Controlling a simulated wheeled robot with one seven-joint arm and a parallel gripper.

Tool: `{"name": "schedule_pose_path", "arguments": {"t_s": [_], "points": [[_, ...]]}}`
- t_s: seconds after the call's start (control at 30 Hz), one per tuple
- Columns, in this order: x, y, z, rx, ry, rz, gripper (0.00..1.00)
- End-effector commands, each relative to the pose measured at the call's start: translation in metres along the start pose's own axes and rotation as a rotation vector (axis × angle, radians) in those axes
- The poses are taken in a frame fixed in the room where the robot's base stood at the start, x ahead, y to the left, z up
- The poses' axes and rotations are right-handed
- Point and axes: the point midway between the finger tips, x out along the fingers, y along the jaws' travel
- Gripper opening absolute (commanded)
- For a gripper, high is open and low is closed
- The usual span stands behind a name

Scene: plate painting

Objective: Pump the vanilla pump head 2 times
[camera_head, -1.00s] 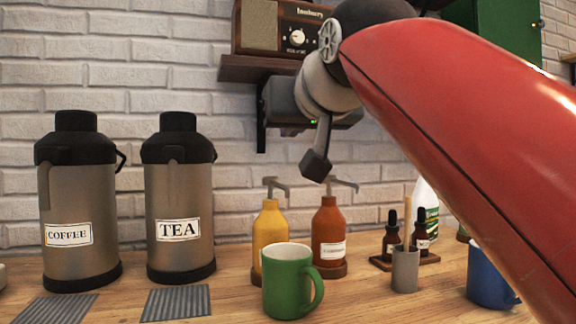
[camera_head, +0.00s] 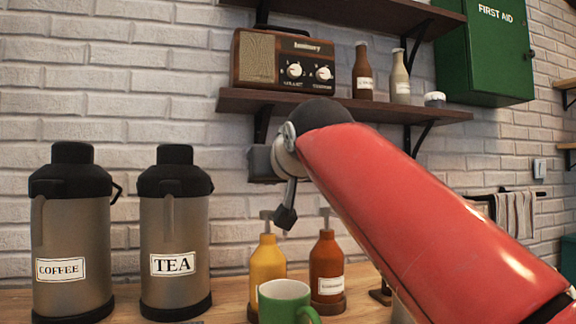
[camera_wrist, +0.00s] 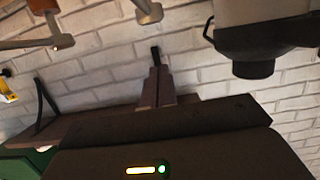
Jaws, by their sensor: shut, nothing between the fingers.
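A yellow pump bottle (camera_head: 268,266) and an orange pump bottle (camera_head: 326,268) stand side by side on the wooden counter. Each has a grey pump head on top, the yellow one's (camera_head: 266,214) and the orange one's (camera_head: 325,213). The orange bottle's label is too small to read, so I cannot tell which is vanilla. My gripper (camera_head: 285,218) is shut and empty, pointing down, and appears between the two pump heads. In the wrist view its fingers (camera_wrist: 157,80) touch nothing, and both pump heads show at the upper left.
A green mug (camera_head: 285,302) stands in front of the bottles, partly covering the yellow one. Tea (camera_head: 175,240) and coffee (camera_head: 72,245) dispensers stand to the left. A wall shelf (camera_head: 235,101) with a radio (camera_head: 285,60) is above. My red arm hides the counter at right.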

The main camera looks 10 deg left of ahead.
Motion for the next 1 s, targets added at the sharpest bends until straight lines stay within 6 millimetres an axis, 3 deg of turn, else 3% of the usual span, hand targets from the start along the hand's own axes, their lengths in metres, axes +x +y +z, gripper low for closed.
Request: {"name": "schedule_pose_path", "arguments": {"t_s": [0.03, 0.13, 0.3, 0.73, 1.0], "points": [[0.01, -0.001, -0.001, 0.001, -0.003, -0.002, 0.0], [0.013, 0.0, 0.021, 0.0, -0.002, 0.001, 0.0], [0.017, 0.0, 0.036, 0.0, 0.0, 0.0, 0.0], [0.018, 0.0, 0.039, 0.001, 0.0, 0.0, 0.0], [0.022, 0.0, 0.06, 0.001, -0.001, 0.0, 0.0]]}}
